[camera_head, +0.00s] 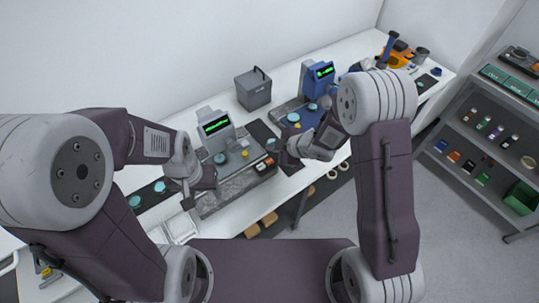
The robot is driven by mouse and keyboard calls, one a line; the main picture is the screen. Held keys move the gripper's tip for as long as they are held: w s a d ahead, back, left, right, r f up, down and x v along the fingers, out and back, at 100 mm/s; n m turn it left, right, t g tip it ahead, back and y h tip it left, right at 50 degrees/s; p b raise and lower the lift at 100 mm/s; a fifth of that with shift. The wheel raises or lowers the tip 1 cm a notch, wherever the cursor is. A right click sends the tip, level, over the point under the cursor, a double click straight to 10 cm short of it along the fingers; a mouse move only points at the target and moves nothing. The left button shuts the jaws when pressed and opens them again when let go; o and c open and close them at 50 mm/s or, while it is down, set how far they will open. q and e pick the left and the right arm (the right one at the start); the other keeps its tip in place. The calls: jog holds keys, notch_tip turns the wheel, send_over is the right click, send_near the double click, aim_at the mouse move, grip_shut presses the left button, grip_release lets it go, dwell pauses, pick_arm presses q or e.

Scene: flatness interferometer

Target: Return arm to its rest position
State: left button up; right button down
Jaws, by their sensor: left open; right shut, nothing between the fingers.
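My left arm comes in from the left, and its gripper (188,202) hangs open over the front of the bench, left of the grey interferometer (222,150) with a green-lit screen. My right arm comes in from the right and reaches left. Its gripper (273,147) is shut and empty, over or near the right side of the grey instrument. The fingertips are small, and I cannot tell whether they touch anything.
The white bench (345,50) runs along the wall. A blue instrument (318,80) and a dark grey box (253,90) stand on it. A white tray (181,228) is near my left gripper. A shelf rack (485,125) with small items stands right, with open floor before it.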

jog(key=shift+w+d+f, duration=0.1)
notch_tip(320, 180, up, 5)
jog(key=w+d+t+b, duration=0.2)
jog(key=w, duration=0.1)
jog(key=s+d+r+m+h+b, duration=0.1)
jog(key=s+d+m+h, duration=0.1)
jog(key=d+m+h, duration=0.3)
jog(key=s+d+r+m+b, duration=0.1)
jog(key=s+d+m+b, duration=0.1)
jog(key=d+m, duration=0.35)
jog(key=s+d+f+m+g, duration=0.2)
jog(key=s+f+m+g, duration=0.1)
jog(key=s, duration=0.6)
jog(key=s+d+f+m+g+h, duration=0.1)
jog(key=s+d+f+m+g, duration=0.1)
jog(key=s, duration=0.7)
jog(key=f+m+g, duration=0.1)
jog(key=m+g, duration=0.1)
jog(key=m, duration=0.1)
jog(key=shift+s+d+h, duration=0.15)
jog(key=shift+h, duration=0.15)
jog(key=shift+s, duration=0.15)
